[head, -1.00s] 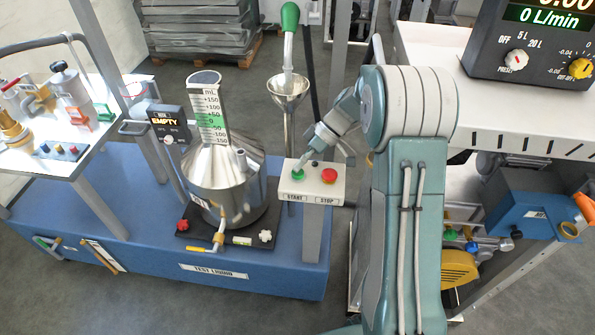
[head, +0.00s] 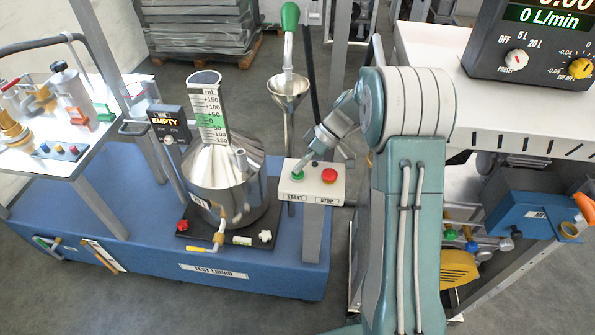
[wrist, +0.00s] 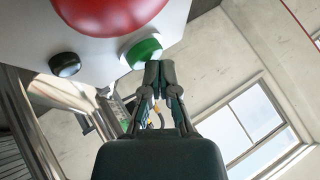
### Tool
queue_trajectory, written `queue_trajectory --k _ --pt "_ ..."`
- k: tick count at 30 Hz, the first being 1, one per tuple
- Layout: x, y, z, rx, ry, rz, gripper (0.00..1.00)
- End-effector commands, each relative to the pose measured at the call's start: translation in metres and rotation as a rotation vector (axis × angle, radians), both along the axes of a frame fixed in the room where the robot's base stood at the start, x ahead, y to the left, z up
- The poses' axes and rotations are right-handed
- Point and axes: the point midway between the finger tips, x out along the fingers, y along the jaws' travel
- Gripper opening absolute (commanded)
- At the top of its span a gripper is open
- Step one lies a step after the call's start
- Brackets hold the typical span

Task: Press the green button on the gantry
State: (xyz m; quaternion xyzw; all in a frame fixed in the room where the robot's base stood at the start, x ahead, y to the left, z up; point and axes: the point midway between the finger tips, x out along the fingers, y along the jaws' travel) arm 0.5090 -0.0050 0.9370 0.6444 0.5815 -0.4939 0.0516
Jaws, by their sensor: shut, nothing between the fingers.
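The green button (head: 297,175) is on the left of the white control box (head: 312,186), above the START label. The red button (head: 329,175) is to its right, above STOP. My gripper (head: 307,167) is shut and empty, its tips just beside the green button. In the wrist view, the fingertips (wrist: 158,66) are together and overlap the lower right edge of the green button (wrist: 142,53). I cannot tell whether they touch it. The red button (wrist: 112,12) fills the top of that view.
A metal vessel (head: 213,183) and a funnel (head: 288,88) stand left of and behind the box on a blue base (head: 120,231). A white bench (head: 480,120) with a flow meter (head: 535,45) is at the right. A small dark knob (wrist: 65,64) shows on the box.

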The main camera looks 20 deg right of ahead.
Motion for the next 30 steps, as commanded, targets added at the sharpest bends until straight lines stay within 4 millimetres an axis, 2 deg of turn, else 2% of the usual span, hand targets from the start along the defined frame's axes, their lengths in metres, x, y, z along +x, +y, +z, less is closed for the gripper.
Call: queue_trajectory --k 17,30 --pt "0.000 0.000 -0.003 -0.001 0.001 0.000 0.00" --pt "0.000 0.000 0.014 -0.001 0.000 0.001 0.00"
